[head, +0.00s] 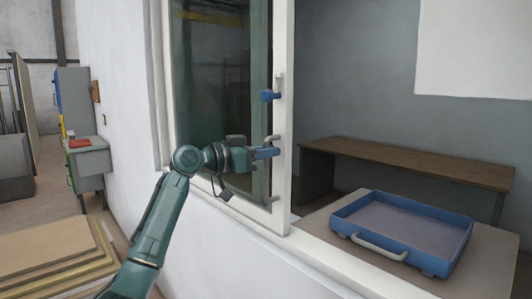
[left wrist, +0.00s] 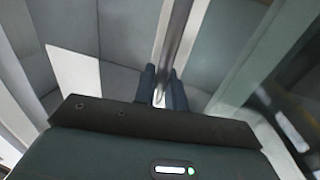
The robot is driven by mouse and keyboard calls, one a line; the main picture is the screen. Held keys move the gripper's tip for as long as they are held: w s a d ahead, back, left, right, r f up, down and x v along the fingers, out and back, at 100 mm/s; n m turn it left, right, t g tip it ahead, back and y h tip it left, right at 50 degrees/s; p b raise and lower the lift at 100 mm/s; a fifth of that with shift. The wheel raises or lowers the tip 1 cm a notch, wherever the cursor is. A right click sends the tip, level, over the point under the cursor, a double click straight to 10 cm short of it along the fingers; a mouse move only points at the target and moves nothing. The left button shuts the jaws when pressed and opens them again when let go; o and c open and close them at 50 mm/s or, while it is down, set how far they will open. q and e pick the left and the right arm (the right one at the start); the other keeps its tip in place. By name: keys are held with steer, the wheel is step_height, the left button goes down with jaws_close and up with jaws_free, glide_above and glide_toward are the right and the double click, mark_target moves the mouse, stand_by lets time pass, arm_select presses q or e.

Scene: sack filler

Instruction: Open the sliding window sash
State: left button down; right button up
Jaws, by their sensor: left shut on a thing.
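The window sash (head: 284,130) has a white frame and dark glass, and stands at the left of the opening in the head view. The left wrist view shows the grey handle (left wrist: 178,40) running between the two dark fingertips (left wrist: 162,78). My fingers and wrist hide part of the handle. My right gripper is not in view.
Right of the sash stile the opening shows no glass. A blue tray (head: 343,232) with a pale handle lies on a surface there. A brown bench (head: 430,163) stands behind. Stacked boards (head: 45,245) and a grey cabinet (head: 90,160) are at the left.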

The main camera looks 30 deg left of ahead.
arm_select(q)
steer(key=shift+r, duration=0.1)
steer(key=c, duration=1.5)
jaws_free()
steer(key=shift+c, duration=0.2)
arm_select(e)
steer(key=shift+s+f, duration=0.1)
